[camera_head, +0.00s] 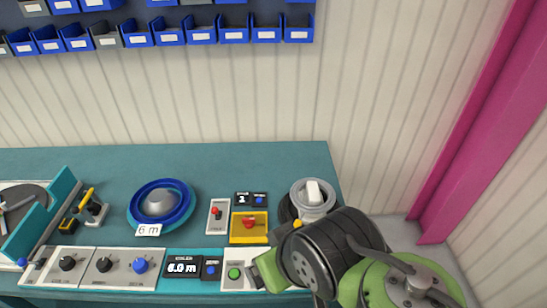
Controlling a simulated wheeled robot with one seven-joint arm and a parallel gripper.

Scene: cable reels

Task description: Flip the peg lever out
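No label marks the peg lever, so I cannot be sure which part it is. A grey-white round spool (316,207) stands at the table's right end, with a white upright block-like piece (313,192) on its top. A small lever with a red knob (217,212) sits on a white plate left of it. A yellow-handled lever (87,195) stands farther left. My gripper (262,274) is low at the front edge, beside the green-button panel, in front of and left of the spool. My wrist hides the spool's lower front. The finger gap cannot be made out.
A blue dish-shaped reel (160,203) labelled 6 m lies mid-table. A yellow box with a red button (249,227) is near my gripper. Panels with knobs (104,265) and a 6.0 m display (182,267) line the front. Blue bins (200,30) hang on the wall.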

